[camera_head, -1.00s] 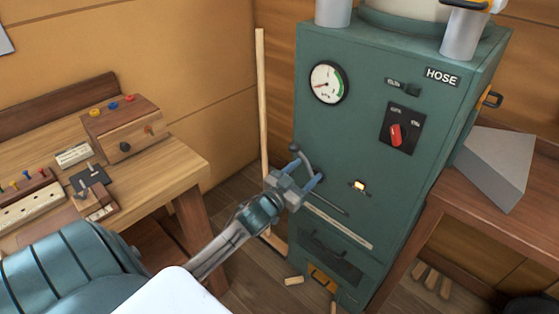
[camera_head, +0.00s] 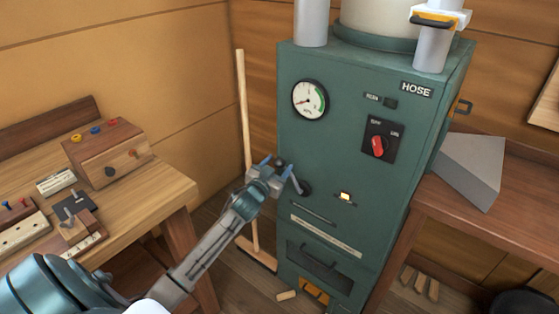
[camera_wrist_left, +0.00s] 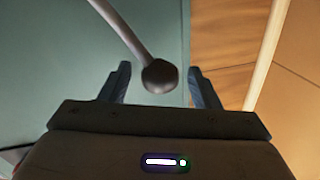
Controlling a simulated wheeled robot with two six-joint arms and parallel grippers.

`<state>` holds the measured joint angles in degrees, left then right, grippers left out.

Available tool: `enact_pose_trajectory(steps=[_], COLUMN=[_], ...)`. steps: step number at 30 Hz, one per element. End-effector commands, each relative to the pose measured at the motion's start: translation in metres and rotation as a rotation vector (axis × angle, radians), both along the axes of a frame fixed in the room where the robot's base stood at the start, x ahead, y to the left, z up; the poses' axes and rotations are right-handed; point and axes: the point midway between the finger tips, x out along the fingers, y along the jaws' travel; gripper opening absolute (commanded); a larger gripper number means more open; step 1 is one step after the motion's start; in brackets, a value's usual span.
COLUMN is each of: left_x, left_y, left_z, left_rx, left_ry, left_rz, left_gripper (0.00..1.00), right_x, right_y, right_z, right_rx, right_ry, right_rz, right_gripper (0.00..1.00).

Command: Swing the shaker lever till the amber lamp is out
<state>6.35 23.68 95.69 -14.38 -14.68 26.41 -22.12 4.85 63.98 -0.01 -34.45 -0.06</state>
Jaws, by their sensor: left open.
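The shaker lever is on the front of the green cabinet (camera_head: 335,125). Its dark ball knob (camera_wrist_left: 160,75) sits between the fingertips of my left gripper (camera_head: 282,172) in the left wrist view, with a gap on each side. The lever's curved rod (camera_wrist_left: 122,28) runs up and left from the knob in that view. My left gripper is open and holds nothing. The small amber lamp (camera_head: 345,197) is lit, to the right of the lever. My right gripper is not in view.
The cabinet also bears a gauge (camera_head: 310,99), a red rotary switch (camera_head: 378,146) and a HOSE label (camera_head: 416,90). A wooden pole tool (camera_head: 243,140) stands just left of the cabinet. A workbench (camera_head: 160,190) is at left, a shelf (camera_head: 490,215) at right.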

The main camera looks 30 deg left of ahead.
Motion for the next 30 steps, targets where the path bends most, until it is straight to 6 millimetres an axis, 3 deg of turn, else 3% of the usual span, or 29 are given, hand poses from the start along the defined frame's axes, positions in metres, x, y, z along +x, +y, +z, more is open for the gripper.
enact_pose_trajectory(steps=[6, 15, 24, 30], left_x=[0.015, 0.016, 0.016, 0.016], left_y=[0.001, 0.001, 0.002, 0.002], left_z=[0.0, -0.001, -0.001, -0.001], left_rx=[-0.002, -0.001, 0.0, 0.002], left_ry=[0.0, 0.0, 0.0, 0.001], left_rz=[-0.001, -0.001, -0.001, 0.0], left_gripper=[0.56, 0.56, 0.0, 0.0], right_x=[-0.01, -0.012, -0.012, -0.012], right_y=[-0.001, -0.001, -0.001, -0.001], right_z=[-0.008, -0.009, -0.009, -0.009], right_rx=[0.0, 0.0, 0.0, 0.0], right_ry=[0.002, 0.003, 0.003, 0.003], right_rz=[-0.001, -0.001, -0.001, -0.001], right_gripper=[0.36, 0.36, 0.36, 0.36])
